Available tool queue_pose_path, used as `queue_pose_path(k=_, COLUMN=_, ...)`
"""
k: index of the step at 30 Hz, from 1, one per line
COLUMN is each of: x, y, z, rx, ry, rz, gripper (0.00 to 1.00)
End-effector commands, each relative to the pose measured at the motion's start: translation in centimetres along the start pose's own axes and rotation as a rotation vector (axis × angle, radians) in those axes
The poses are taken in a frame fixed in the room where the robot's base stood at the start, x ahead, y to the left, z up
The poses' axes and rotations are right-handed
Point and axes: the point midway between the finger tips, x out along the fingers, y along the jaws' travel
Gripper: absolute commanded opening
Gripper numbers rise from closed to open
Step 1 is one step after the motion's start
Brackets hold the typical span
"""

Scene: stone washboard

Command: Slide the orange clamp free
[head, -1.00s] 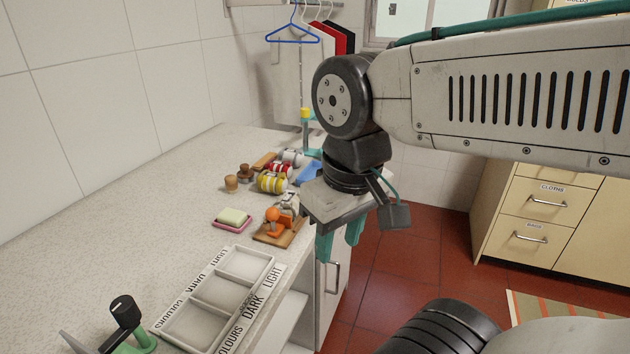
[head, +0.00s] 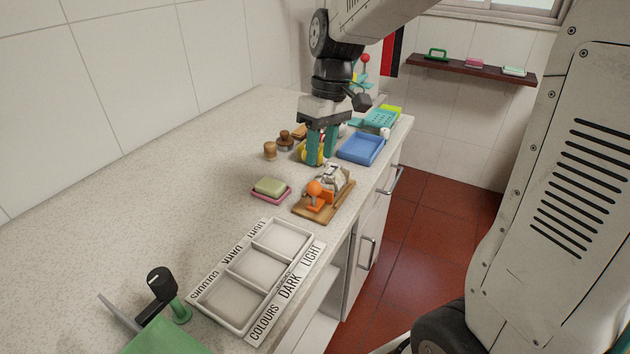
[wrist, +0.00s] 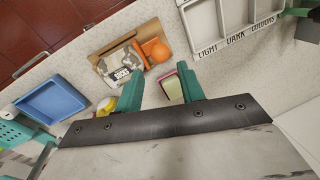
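The orange clamp (head: 317,194) sits at the front end of a wooden board (head: 304,213) on the counter. A grey and white bundle (head: 331,174) lies on the board beside it. In the wrist view the clamp (wrist: 157,52) shows at the right side of the board, against the bundle (wrist: 124,62). My gripper (head: 321,160) points down above the counter, behind the board in the head view. Its teal fingers (wrist: 159,91) are apart with nothing between them, and they are clear of the clamp. The clamp's contact with the bundle is too small to make out.
A pink soap dish (head: 276,197) with a green bar is left of the board. A labelled three-part tray (head: 233,278) lies in front. A blue tray (head: 361,148), wooden-handled brushes (head: 285,141) and a yellow item (head: 312,153) are near my gripper. The left of the counter is clear.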

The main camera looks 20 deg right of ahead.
Motion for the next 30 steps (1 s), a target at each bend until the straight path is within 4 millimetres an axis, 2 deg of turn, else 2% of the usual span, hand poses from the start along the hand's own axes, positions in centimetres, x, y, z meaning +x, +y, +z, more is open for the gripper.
queue_pose_path(k=5, x=1.8, y=0.1, z=-0.3, rx=-0.008, ry=-0.003, rz=-0.005, gripper=0.39)
queue_pose_path(k=15, x=6.9, y=0.1, z=-0.3, rx=-0.006, ry=-0.003, rz=-0.005, gripper=0.39)
queue_pose_path(k=19, x=7.7, y=0.1, z=-0.3, rx=-0.006, ry=-0.002, rz=-0.004, gripper=0.39)
queue_pose_path(k=27, x=7.9, y=0.1, z=-0.3, rx=-0.006, ry=-0.001, rz=-0.003, gripper=0.39)
queue_pose_path(k=28, x=7.9, y=0.1, z=-0.3, rx=-0.006, ry=-0.001, rz=-0.003, gripper=0.33)
queue_pose_path(k=30, x=7.9, y=0.1, z=-0.3, rx=-0.006, ry=-0.001, rz=-0.003, gripper=0.14)
